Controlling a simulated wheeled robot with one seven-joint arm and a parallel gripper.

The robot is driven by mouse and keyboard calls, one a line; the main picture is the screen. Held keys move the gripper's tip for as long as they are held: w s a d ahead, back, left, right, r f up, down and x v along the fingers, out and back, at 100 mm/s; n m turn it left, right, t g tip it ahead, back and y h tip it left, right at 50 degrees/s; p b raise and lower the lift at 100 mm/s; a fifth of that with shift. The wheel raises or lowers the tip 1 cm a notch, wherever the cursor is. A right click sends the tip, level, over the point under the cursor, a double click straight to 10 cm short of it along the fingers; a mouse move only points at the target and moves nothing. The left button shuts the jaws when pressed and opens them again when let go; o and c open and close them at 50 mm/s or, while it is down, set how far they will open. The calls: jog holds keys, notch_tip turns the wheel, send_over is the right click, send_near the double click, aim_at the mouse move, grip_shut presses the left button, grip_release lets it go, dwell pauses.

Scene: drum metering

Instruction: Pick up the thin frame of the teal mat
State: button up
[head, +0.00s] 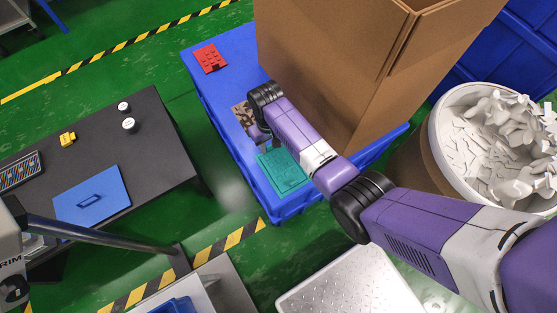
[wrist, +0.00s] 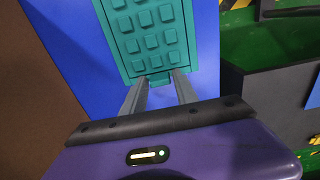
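The teal mat (head: 283,173) lies flat on the blue crate top, with rows of raised rounded blocks inside a thin frame. In the wrist view the teal mat (wrist: 152,38) runs up from the fingertips, and its thin near frame edge (wrist: 157,77) lies between them. My gripper (wrist: 159,78) is open, with one finger on each side of a short piece of that edge. I cannot tell whether the fingers touch it. In the head view my gripper (head: 262,138) is partly hidden by my arm, at the mat's far left end.
A large cardboard box (head: 325,75) stands close beside the mat on the blue crate (head: 222,98). A red mat (head: 210,58) and a brown patterned mat (head: 241,112) lie there too. A drum of white pieces (head: 440,125) is at right, a dark table (head: 150,140) at left.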

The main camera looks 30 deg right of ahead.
grip_shut()
jog(key=shift+r, duration=0.1)
notch_tip(320, 180, up, 24)
jog(key=p, duration=0.8)
jog(key=shift+r, duration=0.25)
dwell(0.6)
jog(key=shift+r, duration=0.15)
